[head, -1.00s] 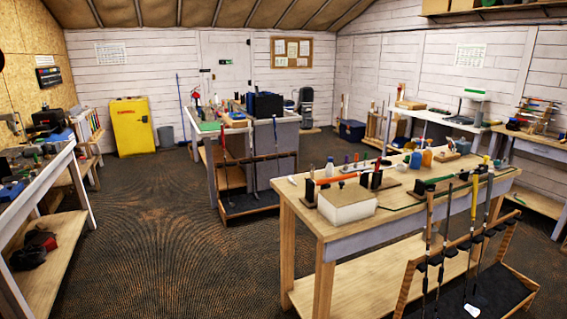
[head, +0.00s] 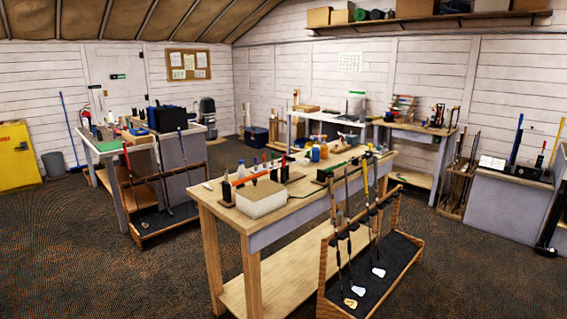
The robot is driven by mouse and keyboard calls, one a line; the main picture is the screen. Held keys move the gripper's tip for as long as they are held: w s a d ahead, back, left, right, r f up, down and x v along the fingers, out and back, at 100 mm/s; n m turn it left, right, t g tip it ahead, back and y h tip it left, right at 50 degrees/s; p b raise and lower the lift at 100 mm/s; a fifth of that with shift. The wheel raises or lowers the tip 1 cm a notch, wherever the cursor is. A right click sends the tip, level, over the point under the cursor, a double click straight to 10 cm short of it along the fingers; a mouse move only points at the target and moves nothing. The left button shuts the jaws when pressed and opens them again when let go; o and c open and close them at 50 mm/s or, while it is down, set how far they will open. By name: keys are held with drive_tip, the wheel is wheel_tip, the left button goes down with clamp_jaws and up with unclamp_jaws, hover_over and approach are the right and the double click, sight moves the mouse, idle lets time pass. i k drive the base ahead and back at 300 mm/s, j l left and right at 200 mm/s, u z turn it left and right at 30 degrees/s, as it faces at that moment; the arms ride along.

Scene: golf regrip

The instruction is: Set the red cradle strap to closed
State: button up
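I cannot make out a red cradle strap for certain at this distance. On the middle workbench (head: 309,204), a red-orange bar (head: 251,177) lies level above a white block (head: 262,199). Dark upright holders (head: 226,189) stand close to it. Whether any strap there is open or closed is too small to tell. My gripper is not in view.
A wooden rack (head: 335,297) with several golf clubs stands in front of the middle bench. Another club rack (head: 165,222) stands by the left bench. Grey cabinets (head: 500,203) stand at the right. Dark floor is open at front left and front right.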

sight(285, 158)
drive_tip(key=i+j+z, duration=0.1)
drive_tip(key=i, duration=0.45)
drive_tip(key=i+j+z, duration=0.15)
drive_tip(key=i, duration=0.4)
drive_tip(key=i+j+z, duration=0.1)
drive_tip(key=i, duration=0.45)
drive_tip(key=i+j+z, duration=0.2)
drive_tip(key=i+j, duration=0.8)
drive_tip(key=j, duration=0.1)
